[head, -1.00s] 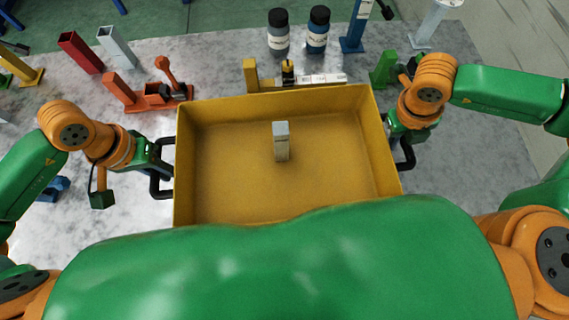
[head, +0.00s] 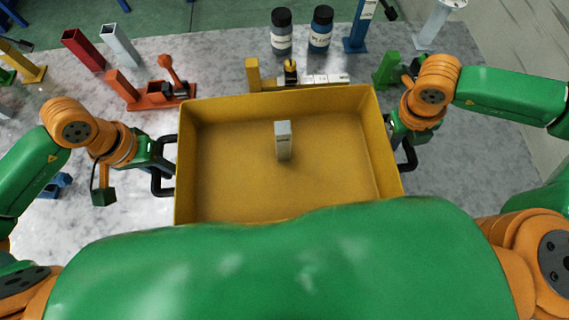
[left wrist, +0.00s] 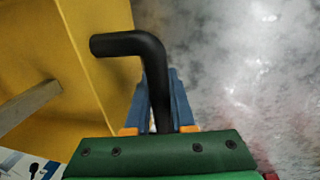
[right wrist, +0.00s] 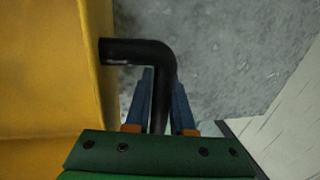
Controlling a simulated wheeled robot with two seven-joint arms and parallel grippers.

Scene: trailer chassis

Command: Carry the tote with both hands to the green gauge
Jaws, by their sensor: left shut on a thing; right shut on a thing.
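The yellow open tote (head: 188,150) is in front of me in the head view, with a grey upright block (head: 283,142) inside it. My left gripper (head: 163,167) is shut on the tote's black left handle, which shows between its blue fingers in the left wrist view (left wrist: 158,90). My right gripper (head: 402,150) is shut on the black right handle, also seen in the right wrist view (right wrist: 163,90). A green upright piece (head: 386,70) stands behind the right gripper, partly hidden; I cannot tell whether it is the green gauge. Whether the tote touches the table is unclear.
On the grey table (head: 200,60), an orange clamp-like fixture (head: 160,92) and a yellow fixture (head: 254,76) stand close behind the tote. Two dark-capped bottles (head: 281,34) (head: 321,30), a blue post (head: 358,35) and a white post (head: 432,25) stand farther back. Red and grey tubes stand at back left.

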